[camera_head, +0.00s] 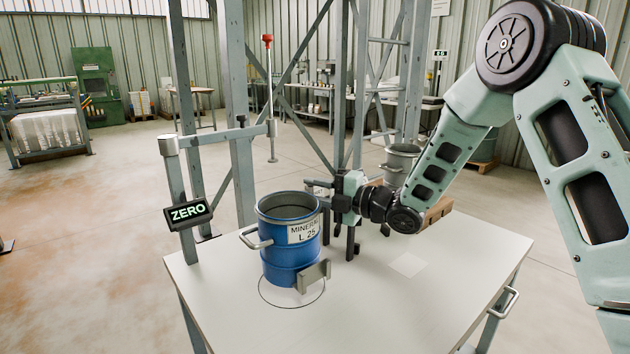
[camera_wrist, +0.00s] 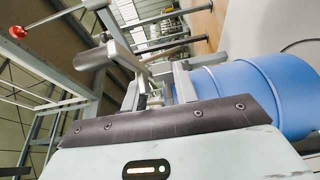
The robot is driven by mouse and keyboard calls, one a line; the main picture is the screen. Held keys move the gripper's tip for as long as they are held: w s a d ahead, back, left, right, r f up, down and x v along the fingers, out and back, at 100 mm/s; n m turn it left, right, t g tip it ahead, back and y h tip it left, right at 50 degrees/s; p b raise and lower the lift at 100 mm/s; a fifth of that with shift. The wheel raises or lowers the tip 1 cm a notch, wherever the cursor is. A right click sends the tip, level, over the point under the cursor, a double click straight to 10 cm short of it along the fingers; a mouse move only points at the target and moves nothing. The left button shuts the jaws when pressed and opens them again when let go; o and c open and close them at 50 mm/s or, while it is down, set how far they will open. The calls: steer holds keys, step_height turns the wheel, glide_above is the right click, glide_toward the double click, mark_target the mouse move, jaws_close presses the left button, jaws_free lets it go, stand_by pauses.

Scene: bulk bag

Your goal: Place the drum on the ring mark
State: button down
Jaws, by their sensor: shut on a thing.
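The blue drum (camera_head: 290,262), labelled MINERAL L 25, is upright at the table's left side, over the ring mark (camera_head: 291,308). More of the ring shows in front of its base than at the sides. I cannot tell whether the base touches the table or hangs slightly above it. A grey side handle (camera_head: 255,241) sticks out left. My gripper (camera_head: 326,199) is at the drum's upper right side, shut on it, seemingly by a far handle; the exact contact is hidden. In the wrist view the drum (camera_wrist: 270,95) fills the right, beside the grey fingers (camera_wrist: 137,90).
A grey bracket (camera_head: 313,275) stands close at the drum's front right. A ZERO display (camera_head: 188,214) hangs on a post at the table's left. A red-knobbed rod (camera_head: 268,80) rises behind. A pale square (camera_head: 407,264) marks the clear table right of the drum.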

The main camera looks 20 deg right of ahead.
steer(key=shift+f, duration=1.75)
steer(key=c, duration=1.1)
jaws_free()
steer(key=shift+f, duration=0.2)
steer(key=shift+r, duration=0.1)
steer(key=b+v, duration=0.2)
steer(key=v, duration=1)
